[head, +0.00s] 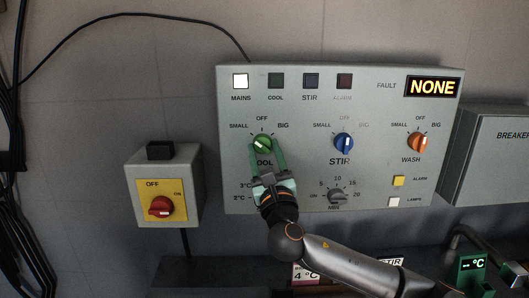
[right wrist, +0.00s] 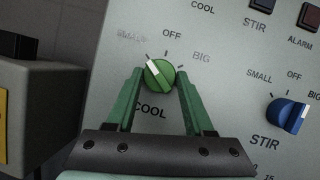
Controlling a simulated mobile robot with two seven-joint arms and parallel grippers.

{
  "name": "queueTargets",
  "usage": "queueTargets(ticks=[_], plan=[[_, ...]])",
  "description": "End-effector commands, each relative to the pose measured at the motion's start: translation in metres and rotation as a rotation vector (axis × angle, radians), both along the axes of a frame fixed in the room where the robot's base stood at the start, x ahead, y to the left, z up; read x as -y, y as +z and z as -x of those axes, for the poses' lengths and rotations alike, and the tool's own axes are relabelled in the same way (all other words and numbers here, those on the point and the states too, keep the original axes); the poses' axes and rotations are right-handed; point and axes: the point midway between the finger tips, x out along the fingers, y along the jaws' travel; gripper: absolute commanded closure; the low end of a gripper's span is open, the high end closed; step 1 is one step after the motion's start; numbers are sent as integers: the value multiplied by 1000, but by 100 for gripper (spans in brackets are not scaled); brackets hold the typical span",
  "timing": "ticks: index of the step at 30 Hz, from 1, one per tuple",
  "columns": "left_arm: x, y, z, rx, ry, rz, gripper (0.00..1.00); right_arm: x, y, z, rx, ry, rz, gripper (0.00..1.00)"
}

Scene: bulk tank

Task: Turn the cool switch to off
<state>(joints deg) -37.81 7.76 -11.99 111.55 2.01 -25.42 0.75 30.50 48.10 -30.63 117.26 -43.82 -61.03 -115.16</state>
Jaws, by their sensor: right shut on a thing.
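The green COOL knob (head: 262,144) is on the left of the grey control panel (head: 300,180), with SMALL, OFF and BIG marked around it. In the right wrist view the knob (right wrist: 160,74) has a white pointer line slanting to the upper left, toward the SMALL side rather than OFF. My right gripper (head: 265,150) reaches up from below, with one green finger on each side of the knob, shut on it. The right wrist view also shows its fingers (right wrist: 158,80) at the knob's two sides. The COOL lamp (head: 275,80) is dark. My left gripper is not in view.
The blue STIR knob (head: 343,143) and orange WASH knob (head: 417,142) sit to the right. The MAINS lamp (head: 240,81) is lit and the fault display (head: 434,87) reads NONE.

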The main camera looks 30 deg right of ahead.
Motion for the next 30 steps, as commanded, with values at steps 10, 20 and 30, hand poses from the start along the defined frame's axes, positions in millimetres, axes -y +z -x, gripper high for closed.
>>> queueTargets(ticks=[10, 20, 30], plan=[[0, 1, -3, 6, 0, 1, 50, 0, -1, 0, 1, 0, -3, 100], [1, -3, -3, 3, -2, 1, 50, -2, -2, -1, 60, 2, -103, 100], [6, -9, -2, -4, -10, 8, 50, -4, -3, -2, 210, 1, -349, 100]])
